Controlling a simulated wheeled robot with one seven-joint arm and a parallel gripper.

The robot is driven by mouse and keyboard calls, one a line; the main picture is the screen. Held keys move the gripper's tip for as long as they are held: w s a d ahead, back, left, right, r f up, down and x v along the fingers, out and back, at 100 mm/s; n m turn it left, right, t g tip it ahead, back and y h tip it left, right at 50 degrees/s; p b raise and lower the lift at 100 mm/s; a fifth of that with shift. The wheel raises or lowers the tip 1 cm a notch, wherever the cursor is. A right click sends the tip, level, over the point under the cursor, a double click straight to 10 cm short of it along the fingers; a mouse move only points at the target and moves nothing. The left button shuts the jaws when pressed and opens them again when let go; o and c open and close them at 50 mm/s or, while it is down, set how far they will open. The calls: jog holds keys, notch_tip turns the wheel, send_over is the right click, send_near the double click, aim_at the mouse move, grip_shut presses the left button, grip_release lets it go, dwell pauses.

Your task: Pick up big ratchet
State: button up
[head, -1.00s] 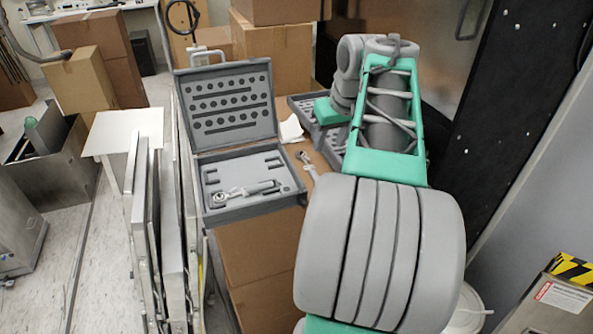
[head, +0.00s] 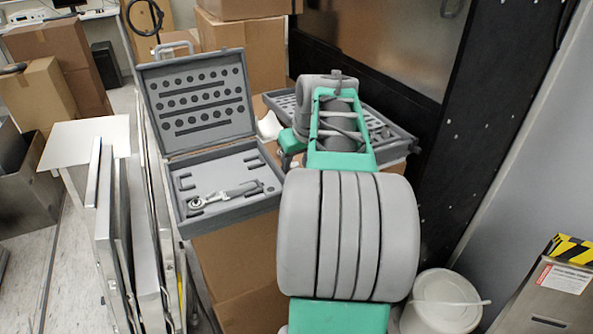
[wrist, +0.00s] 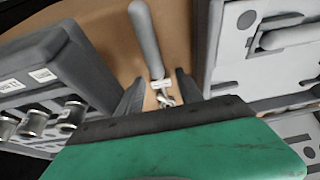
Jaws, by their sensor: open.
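A ratchet with a grey handle (wrist: 147,38) lies on the brown cardboard surface between two tool cases in the wrist view. Its metal head is between my gripper's fingers. My gripper (wrist: 160,90) is open, with one finger on each side, and I see no grip on the tool. This ratchet is hidden behind my arm in the head view. Another ratchet (head: 225,196) lies in the open grey case (head: 180,224); part of its grey handle (wrist: 282,38) seems to show at the wrist view's right. I cannot tell which ratchet is the big one.
A second grey case (head: 392,140) with sockets is behind my arm; sockets (wrist: 70,112) show close at the wrist view's left. Metal panels (head: 130,240) stand left of the boxes. A white bucket (head: 440,300) stands at the lower right. The cases leave a narrow gap.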

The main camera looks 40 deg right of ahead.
jog(key=shift+c, duration=0.4)
grip_shut()
dwell(1.0)
